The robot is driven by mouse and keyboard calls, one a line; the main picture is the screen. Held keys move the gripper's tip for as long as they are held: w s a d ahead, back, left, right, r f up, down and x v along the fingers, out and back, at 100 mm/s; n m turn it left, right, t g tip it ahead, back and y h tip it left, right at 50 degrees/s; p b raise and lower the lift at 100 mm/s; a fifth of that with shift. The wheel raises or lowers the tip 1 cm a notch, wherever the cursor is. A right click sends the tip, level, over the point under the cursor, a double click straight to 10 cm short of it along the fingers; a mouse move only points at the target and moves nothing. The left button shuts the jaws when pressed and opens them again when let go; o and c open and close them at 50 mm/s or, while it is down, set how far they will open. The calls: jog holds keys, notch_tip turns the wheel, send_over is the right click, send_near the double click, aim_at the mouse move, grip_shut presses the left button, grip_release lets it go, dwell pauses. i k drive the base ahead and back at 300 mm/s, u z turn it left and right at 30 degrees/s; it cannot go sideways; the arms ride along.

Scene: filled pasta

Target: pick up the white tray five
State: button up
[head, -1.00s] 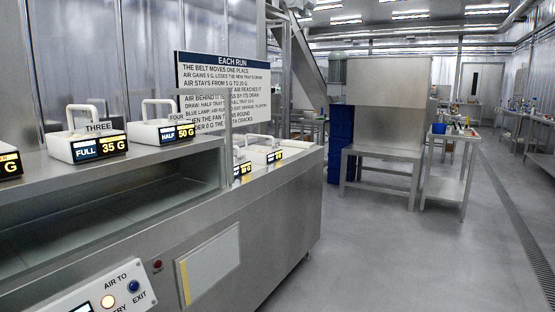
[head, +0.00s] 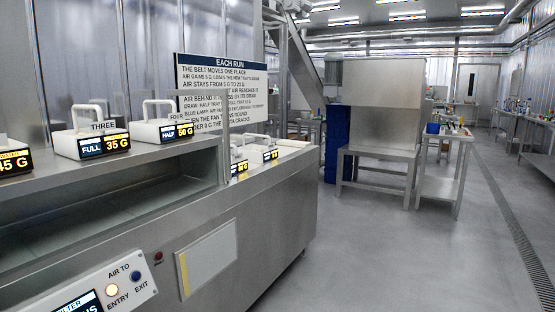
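White trays with loop handles stand in a row on the steel machine's top. The nearer ones are tray three (head: 88,147), marked FULL 35 G, and tray four (head: 158,133), marked HALF 50 G. Beyond an upright clear panel stand two more white trays, a nearer one (head: 236,160) and a farther one (head: 259,154), with small yellow displays. Their number labels cannot be read, so I cannot tell which is tray five. My gripper is not in view.
The steel machine (head: 200,212) fills the left, with a lit control panel (head: 125,283) low in front. A sign (head: 222,75) stands behind the trays. A steel table (head: 380,160) and a side table (head: 440,160) stand farther back. The grey floor (head: 400,250) at right is clear.

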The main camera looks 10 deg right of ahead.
aim_at(261, 154)
jog(key=k, duration=1.15)
jog(key=z, duration=0.6)
jog(key=i, duration=2.15)
jog(key=u, duration=0.6)
